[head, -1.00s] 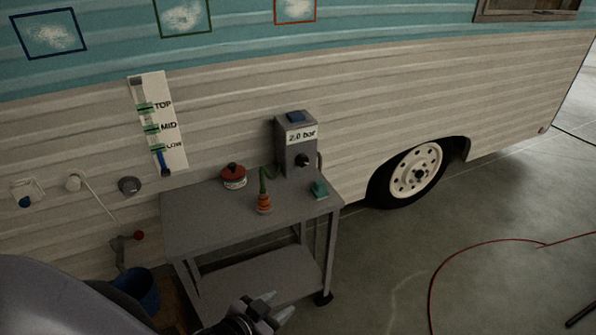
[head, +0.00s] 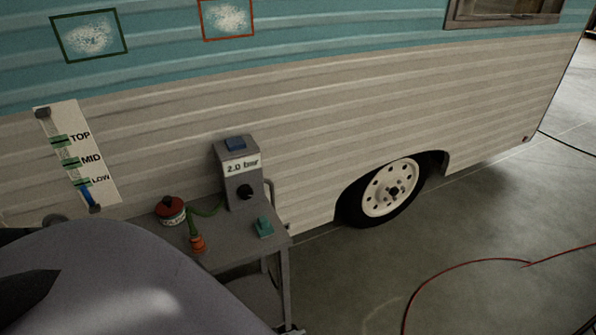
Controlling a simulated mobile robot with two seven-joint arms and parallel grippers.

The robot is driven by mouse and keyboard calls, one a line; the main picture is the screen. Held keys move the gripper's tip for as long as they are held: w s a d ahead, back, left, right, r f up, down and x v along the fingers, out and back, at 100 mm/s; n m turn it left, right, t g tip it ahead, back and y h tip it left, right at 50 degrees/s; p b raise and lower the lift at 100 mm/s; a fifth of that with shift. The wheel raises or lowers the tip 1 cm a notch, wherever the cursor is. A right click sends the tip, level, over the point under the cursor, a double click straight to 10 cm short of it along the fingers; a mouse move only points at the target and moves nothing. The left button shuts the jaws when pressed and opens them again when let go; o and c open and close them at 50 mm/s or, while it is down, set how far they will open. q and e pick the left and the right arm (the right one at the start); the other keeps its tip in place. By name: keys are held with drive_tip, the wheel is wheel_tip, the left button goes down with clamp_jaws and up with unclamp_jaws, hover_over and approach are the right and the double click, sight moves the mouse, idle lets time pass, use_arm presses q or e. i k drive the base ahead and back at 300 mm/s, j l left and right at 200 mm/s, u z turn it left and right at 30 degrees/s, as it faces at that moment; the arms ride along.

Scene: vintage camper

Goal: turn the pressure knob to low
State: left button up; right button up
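The pressure knob (head: 245,191) is a small dark round knob on the front of a grey box (head: 236,160). The box stands upright at the back of the cart top, against the camper wall. A white label reading "2.0 bar" (head: 242,166) is above the knob, and a blue part (head: 235,144) sits on top of the box. The knob's pointer is too small to read. Neither gripper shows in the head view; a large smooth grey link of my arm fills the lower left and hides part of the cart.
The grey cart (head: 240,250) carries a red-topped tin (head: 171,210), an orange fitting with a green hose (head: 197,243) and a teal item (head: 264,227). A level gauge (head: 78,160) marked TOP, MID and LOW hangs left. A wheel (head: 390,190) and a red hose (head: 450,275) are right.

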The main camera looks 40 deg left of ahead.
sight(245, 192)
drive_tip(key=i+z, duration=0.3)
drive_tip(key=i, duration=0.75)
drive_tip(key=i+u, duration=0.2)
drive_tip(key=u, duration=0.15)
drive_tip(key=i+l+u, duration=0.1)
drive_tip(key=i+u, duration=0.25)
drive_tip(key=i+l+u, duration=0.1)
drive_tip(key=u, duration=0.25)
drive_tip(key=i+u, duration=0.1)
drive_tip(key=u, duration=0.3)
drive_tip(key=i+l+u, duration=0.1)
drive_tip(key=u, duration=0.3)
drive_tip(key=i+l+u, duration=0.1)
drive_tip(key=u, duration=0.3)
drive_tip(key=i+l+u, duration=0.1)
drive_tip(key=u, duration=0.25)
drive_tip(key=i+l+u, duration=0.1)
drive_tip(key=u, duration=0.3)
drive_tip(key=i+l+u, duration=0.1)
drive_tip(key=u, duration=0.25)
drive_tip(key=i+l+u, duration=0.15)
drive_tip(key=u, duration=0.2)
drive_tip(key=i+l+u, duration=0.1)
drive_tip(key=l+u, duration=0.55)
